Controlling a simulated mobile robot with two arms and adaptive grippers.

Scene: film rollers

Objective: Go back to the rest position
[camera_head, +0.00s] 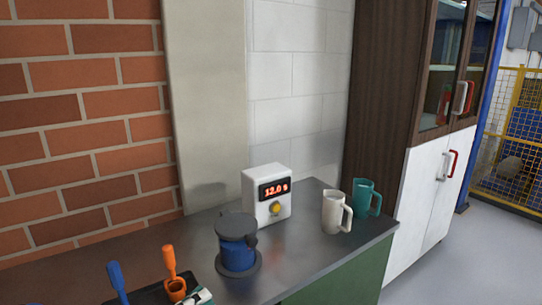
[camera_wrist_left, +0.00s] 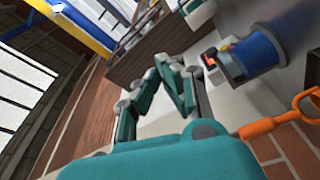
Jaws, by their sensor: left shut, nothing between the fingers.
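My left gripper (camera_wrist_left: 172,66) shows in the left wrist view, its teal and grey fingers drawn together at the tips with nothing between them. In the head view, only a small pale and teal part at the bottom edge (camera_head: 203,297) may belong to it; most of it is out of frame. An orange-handled tool with a small cup (camera_head: 175,283) stands close by; its orange handle shows at the right of the left wrist view (camera_wrist_left: 275,124). My right gripper is in neither view.
On the grey counter (camera_head: 300,250) stand a blue device with a dark lid (camera_head: 238,254), a white timer box reading 12.0 s (camera_head: 267,196), a white mug (camera_head: 333,212) and a teal mug (camera_head: 364,198). A blue handle (camera_head: 117,280) rises at lower left. A cabinet (camera_head: 425,190) is at right.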

